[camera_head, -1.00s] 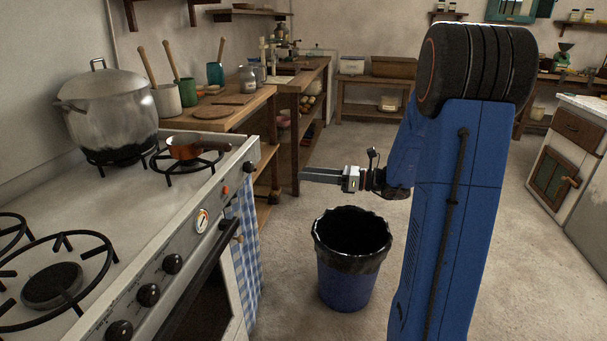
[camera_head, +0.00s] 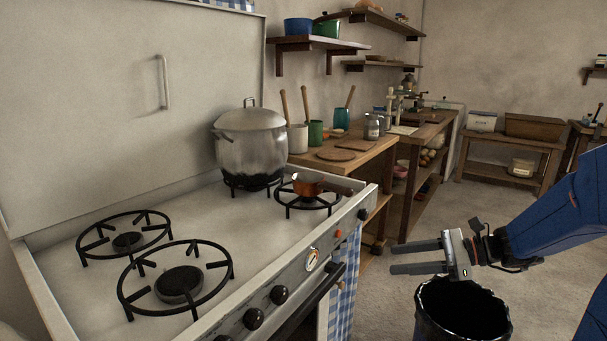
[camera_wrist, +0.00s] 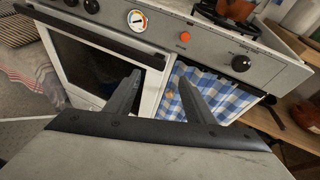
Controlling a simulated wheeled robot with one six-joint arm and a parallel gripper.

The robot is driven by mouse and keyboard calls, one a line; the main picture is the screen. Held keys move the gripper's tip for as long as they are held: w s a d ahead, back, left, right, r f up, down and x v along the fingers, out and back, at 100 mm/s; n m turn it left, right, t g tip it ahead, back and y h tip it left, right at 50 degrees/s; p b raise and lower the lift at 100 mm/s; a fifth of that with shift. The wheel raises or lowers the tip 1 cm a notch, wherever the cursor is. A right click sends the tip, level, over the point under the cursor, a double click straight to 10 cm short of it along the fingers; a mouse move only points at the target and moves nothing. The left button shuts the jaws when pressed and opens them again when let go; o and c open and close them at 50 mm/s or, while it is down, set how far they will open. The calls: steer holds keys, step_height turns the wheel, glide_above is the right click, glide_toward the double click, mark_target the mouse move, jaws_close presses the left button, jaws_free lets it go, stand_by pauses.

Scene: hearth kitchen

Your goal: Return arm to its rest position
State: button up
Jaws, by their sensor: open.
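My gripper (camera_head: 416,257) is in the head view at the lower right, above the trash bin's opening and to the right of the stove front. Its two fingers point left, are apart, and hold nothing. In the wrist view, my gripper (camera_wrist: 160,95) shows its two fingers apart, with the stove front and a blue checked towel (camera_wrist: 205,97) beyond them. My blue arm comes in from the right edge of the head view.
The stove (camera_head: 200,225) fills the left, with a large pot (camera_head: 250,143) and a small copper pan (camera_head: 308,184) on its burners. A bin with a black liner (camera_head: 462,318) stands on the floor below my gripper. Wooden counters (camera_head: 345,158) stand behind.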

steer(key=s+a+f+n+g+h, duration=0.1)
steer(key=s+f+n+g+h, duration=0.1)
steer(key=s+n+h, duration=0.6)
steer(key=s+a+f+n+g+h, duration=0.1)
steer(key=s+f+n, duration=0.1)
steer(key=s+n, duration=0.65)
steer(key=s+d+r+n+t+h, duration=0.1)
steer(key=s+d+n+t+h, duration=0.2)
steer(key=s, duration=0.4)
steer(key=shift+d+r+n+h, duration=0.4)
steer(key=shift+d+n+h, duration=0.3)
steer(key=shift+d, duration=0.55)
